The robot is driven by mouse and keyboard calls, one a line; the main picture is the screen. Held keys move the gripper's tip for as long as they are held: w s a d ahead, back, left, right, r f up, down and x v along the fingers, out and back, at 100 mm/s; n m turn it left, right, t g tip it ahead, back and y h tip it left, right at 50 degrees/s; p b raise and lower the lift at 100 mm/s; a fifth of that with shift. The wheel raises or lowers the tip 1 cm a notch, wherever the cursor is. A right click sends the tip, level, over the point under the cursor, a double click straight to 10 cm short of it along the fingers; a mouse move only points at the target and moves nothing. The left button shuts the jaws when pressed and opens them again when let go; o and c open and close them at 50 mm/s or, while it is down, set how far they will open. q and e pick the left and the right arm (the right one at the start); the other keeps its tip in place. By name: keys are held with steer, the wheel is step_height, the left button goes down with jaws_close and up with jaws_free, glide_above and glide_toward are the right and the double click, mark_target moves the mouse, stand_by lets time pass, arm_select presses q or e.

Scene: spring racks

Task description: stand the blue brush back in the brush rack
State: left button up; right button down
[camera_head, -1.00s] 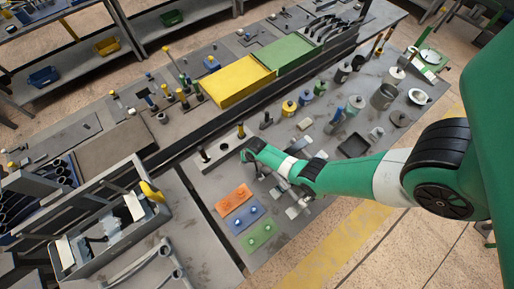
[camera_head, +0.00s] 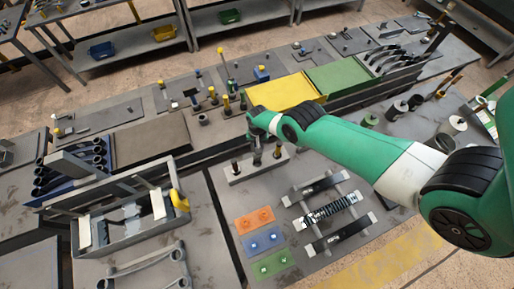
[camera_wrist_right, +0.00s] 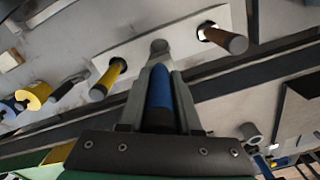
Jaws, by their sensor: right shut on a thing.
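The brush rack (camera_head: 250,174) is a pale bar on the bench in the head view, and its pale face (camera_wrist_right: 125,47) crosses the top of the wrist view. My right gripper (camera_wrist_right: 160,85) is shut on the blue brush (camera_wrist_right: 159,92), whose blue handle shows between the fingers. A grey round spot, perhaps a hole, lies just beyond its far end. Whether the brush is in the rack I cannot tell. A yellow-handled brush (camera_wrist_right: 108,80) and a brown-handled brush (camera_wrist_right: 222,38) stand in the rack on either side. My left gripper is out of view.
Orange, blue and green plates (camera_head: 262,242) lie in front of the rack, beside a stand with dark bars (camera_head: 331,209). Behind it are a yellow tray (camera_head: 285,92) and a green tray (camera_head: 342,75). A grey tool box (camera_head: 130,207) stands at left.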

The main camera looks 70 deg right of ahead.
steer(key=b, duration=0.5)
glide_above(257, 159)
steer(key=shift+w+d+f, duration=0.1)
steer(key=shift+d+f, duration=0.1)
steer(key=shift+f, duration=0.9)
steer(key=shift+d+f, duration=0.15)
steer(key=shift+f, duration=0.95)
steer(key=shift+f+b, duration=3.1)
steer(key=shift+f, duration=0.2)
steer(key=shift+c, duration=0.2)
jaws_free()
steer(key=shift+r, duration=0.1)
step_height(257, 159, up, 7)
steer(key=p, duration=0.7)
